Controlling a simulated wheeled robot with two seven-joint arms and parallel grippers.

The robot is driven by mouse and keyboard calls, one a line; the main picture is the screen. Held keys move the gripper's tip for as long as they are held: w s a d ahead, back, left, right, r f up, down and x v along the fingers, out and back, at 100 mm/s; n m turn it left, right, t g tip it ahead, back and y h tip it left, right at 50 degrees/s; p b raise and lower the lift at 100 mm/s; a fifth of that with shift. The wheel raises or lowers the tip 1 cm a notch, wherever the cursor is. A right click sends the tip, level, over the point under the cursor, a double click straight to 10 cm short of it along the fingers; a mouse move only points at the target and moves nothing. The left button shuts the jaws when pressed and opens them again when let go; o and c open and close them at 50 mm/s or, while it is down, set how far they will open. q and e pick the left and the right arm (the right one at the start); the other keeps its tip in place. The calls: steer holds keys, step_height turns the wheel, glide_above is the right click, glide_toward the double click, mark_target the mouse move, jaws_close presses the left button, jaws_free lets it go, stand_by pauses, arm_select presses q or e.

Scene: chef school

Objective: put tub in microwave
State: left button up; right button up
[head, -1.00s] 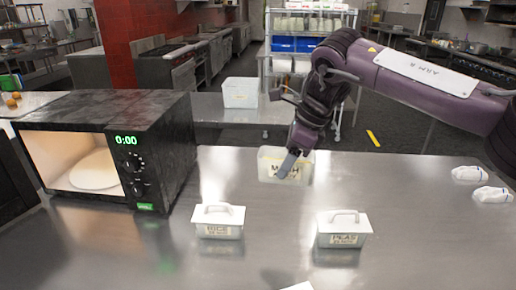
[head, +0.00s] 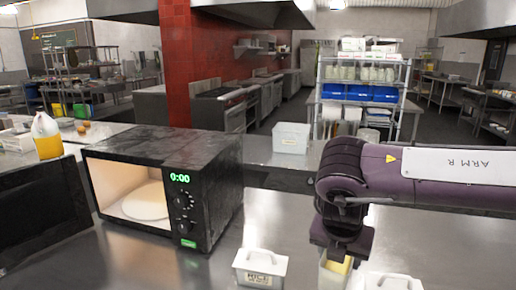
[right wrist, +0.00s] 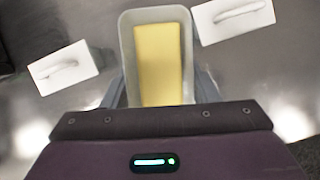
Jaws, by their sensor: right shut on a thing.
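The open tub (head: 331,276) is pale with yellow contents (right wrist: 160,62), and its lower part is cut off in the head view. My right gripper (head: 340,256) is shut on the tub; in the right wrist view its fingers (right wrist: 160,95) flank the tub's near end. The black microwave (head: 222,190) stands to the left of the tub, apart from it, reading 0:00. Its lit cavity is open and holds a pale round plate (head: 147,203). My left gripper is not in view.
A lidded white tub marked RICE (head: 260,268) stands left of the held tub. Another white lidded tub (head: 391,282) stands to its right. A dark panel (head: 42,222), apparently the open door, extends left of the microwave. Counter before the microwave is clear.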

steer(key=s+f+m+g, duration=0.1)
steer(key=m, duration=0.4)
steer(key=s+f+m+g+h, duration=0.1)
steer(key=s+m+g, duration=0.1)
steer(key=m, duration=0.2)
steer(key=s+f+m+g+h, duration=0.1)
steer(key=m+g, duration=0.1)
steer(key=m, duration=0.3)
steer(key=shift+s+d+f+m, duration=0.3)
steer(key=shift+s, duration=0.1)
steer(key=s+f+m+g+y, duration=0.1)
steer(key=s+m+y, duration=0.1)
steer(key=m, duration=0.6)
steer(key=s+d+f+m+g+y, duration=0.1)
steer(key=s+f+m+g+y, duration=0.1)
steer(key=s+m, duration=0.2)
steer(key=m, duration=0.3)
steer(key=shift+d+f+m+g, duration=0.2)
steer(key=shift+d+m+g, duration=0.1)
steer(key=shift+m, duration=0.1)
